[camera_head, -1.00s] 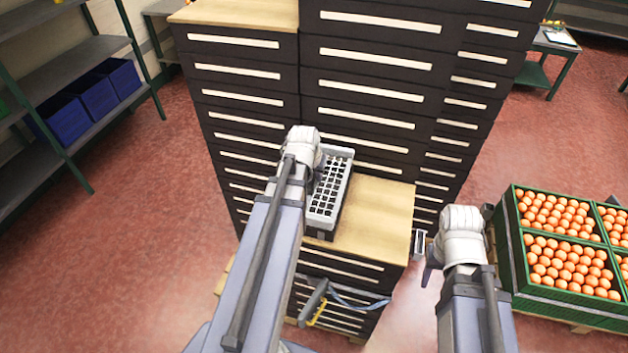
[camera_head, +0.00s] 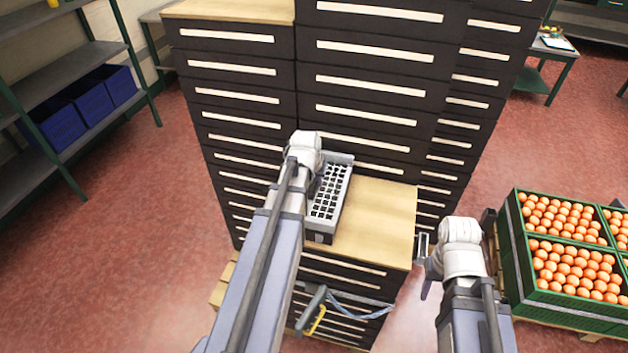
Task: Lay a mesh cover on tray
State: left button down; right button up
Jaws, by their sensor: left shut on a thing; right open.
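A grey mesh cover (camera_head: 329,191) with a grid of dark openings lies over the tray (camera_head: 319,238) on the wooden top of the low drawer cabinet. Only the tray's dark front end shows below the cover. I cannot tell whether the cover rests fully on the rim. My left gripper (camera_head: 317,184) is at the left edge of the cover and shut on it; my wrist and arm hide most of its fingers. My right gripper (camera_head: 423,246) is open and empty, beside the right edge of the cabinet top and apart from the tray.
Bare wooden top (camera_head: 378,215) lies right of the tray. Tall dark drawer cabinets (camera_head: 370,80) stand behind it. Green crates of oranges (camera_head: 568,292) stand at the right. A shelf with blue bins (camera_head: 85,105) is at the left. Red floor is open on both sides.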

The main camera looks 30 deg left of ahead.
pick_arm(q)
jog(key=shift+f, duration=0.15)
jog(key=c, duration=0.7)
grip_release()
jog(key=p+v, duration=0.7)
jog(key=v, duration=0.1)
jog(key=shift+f, duration=0.1)
notch_tip(320, 180, up, 8)
jog(key=p, duration=0.8)
